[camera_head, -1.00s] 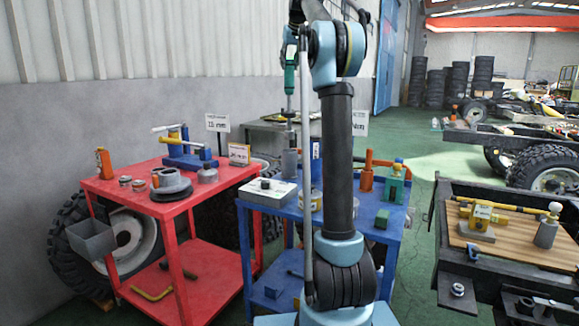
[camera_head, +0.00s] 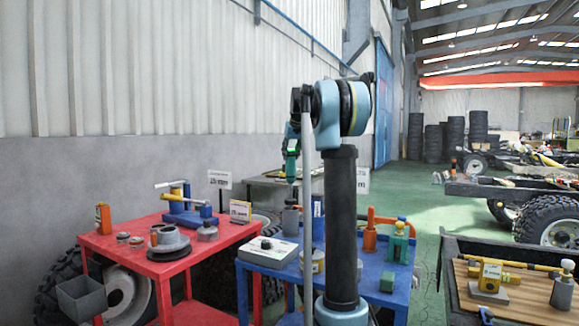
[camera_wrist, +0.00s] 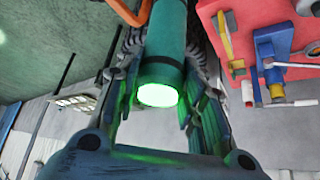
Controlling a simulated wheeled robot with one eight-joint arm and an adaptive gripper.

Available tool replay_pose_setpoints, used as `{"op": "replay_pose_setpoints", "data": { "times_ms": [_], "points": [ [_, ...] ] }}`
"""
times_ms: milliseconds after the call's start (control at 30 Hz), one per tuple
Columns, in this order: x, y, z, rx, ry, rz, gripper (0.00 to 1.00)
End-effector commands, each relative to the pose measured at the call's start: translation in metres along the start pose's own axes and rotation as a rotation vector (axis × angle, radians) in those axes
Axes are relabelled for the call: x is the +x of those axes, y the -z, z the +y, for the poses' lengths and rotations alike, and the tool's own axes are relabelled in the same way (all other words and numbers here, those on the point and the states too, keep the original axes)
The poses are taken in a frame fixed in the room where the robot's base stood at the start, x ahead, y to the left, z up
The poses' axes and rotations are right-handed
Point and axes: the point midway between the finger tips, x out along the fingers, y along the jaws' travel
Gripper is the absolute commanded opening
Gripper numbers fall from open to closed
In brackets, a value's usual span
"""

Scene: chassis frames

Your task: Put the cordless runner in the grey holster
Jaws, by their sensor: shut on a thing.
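The cordless runner (camera_wrist: 163,50) is a teal-green cylinder with a dark band and a glowing green end. In the wrist view it lies between the fingers of my gripper (camera_wrist: 160,95), which is shut on it. In the head view the runner (camera_head: 292,146) hangs upright beside my arm, in line with the back of the blue cart. The grey holster (camera_head: 82,300) looks like the open-topped box on the near left side of the red cart, well left of and below the runner.
The red cart (camera_head: 150,262) carries a blue vise (camera_head: 186,212), an orange block and round metal parts. The blue cart (camera_head: 262,262) carries a white box (camera_head: 268,252), a grey cylinder (camera_head: 290,221) and a green fixture. A wooden board (camera_head: 515,302) with parts lies right. Green floor lies between.

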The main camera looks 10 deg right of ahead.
Motion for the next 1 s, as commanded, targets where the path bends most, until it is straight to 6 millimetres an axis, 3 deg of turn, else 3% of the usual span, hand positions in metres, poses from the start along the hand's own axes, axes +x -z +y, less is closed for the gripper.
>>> {"op": "replay_pose_setpoints", "data": {
  "times_ms": [167, 467, 767, 800, 867, 1000],
  "points": [
    [0.006, -0.004, 0.000, 0.000, 0.000, 0.001, 0.00],
    [0.035, -0.022, 0.000, 0.000, 0.000, 0.001, 0.00],
    [0.037, -0.024, 0.000, 0.000, 0.000, 0.001, 0.00],
    [0.038, -0.024, 0.000, 0.000, 0.000, 0.000, 0.41],
    [0.038, -0.024, 0.000, 0.000, 0.000, 0.000, 0.54],
    [0.038, -0.024, 0.000, 0.000, 0.000, 0.000, 0.56]
  ]
}}
